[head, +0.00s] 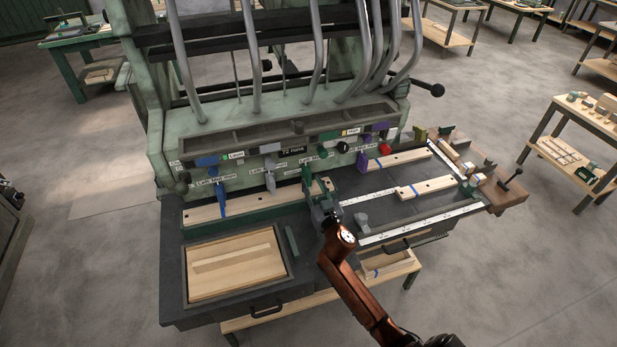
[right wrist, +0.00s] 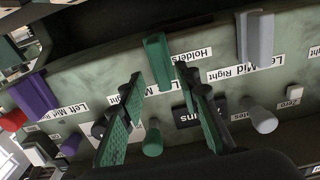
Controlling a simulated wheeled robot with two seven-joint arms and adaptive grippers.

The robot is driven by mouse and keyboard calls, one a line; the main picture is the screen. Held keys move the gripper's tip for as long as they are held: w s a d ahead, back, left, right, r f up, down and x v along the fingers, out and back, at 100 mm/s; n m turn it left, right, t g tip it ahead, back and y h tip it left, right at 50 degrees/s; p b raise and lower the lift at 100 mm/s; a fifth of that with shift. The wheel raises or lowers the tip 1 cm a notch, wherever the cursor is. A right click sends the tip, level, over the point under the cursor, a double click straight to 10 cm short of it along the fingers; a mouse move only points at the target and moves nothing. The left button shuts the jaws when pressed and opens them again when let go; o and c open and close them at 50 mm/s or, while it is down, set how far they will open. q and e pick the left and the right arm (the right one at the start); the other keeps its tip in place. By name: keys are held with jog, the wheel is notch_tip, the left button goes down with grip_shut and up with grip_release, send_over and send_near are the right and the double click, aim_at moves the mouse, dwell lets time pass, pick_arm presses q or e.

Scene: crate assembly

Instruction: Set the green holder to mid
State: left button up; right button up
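The green holder lever (head: 306,174) hangs from the front panel of the green machine, between a grey lever and a purple lever. It also shows in the right wrist view (right wrist: 157,60), between and just past the tips of my right gripper (right wrist: 158,76). The fingers stand apart on either side of it, and I see no clear contact. In the head view my right gripper (head: 318,190) is at the panel, just below the lever. Labels with left, mid and right run along the panel; the fingers partly hide the green lever's label. My left gripper is not in view.
A blue lever (head: 221,198) hangs further left. A green knob (right wrist: 153,139) sits near the fingers. Wooden strips and a wooden panel (head: 235,264) lie on the dark bench.

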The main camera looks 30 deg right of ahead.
aim_at(309, 180)
jog(key=x, duration=0.2)
jog(key=shift+w+f, duration=0.1)
jog(key=shift+w, duration=0.65)
jog(key=shift+w+d, duration=0.15)
jog(key=shift+w, duration=0.05)
jog(key=c, duration=0.5)
grip_shut()
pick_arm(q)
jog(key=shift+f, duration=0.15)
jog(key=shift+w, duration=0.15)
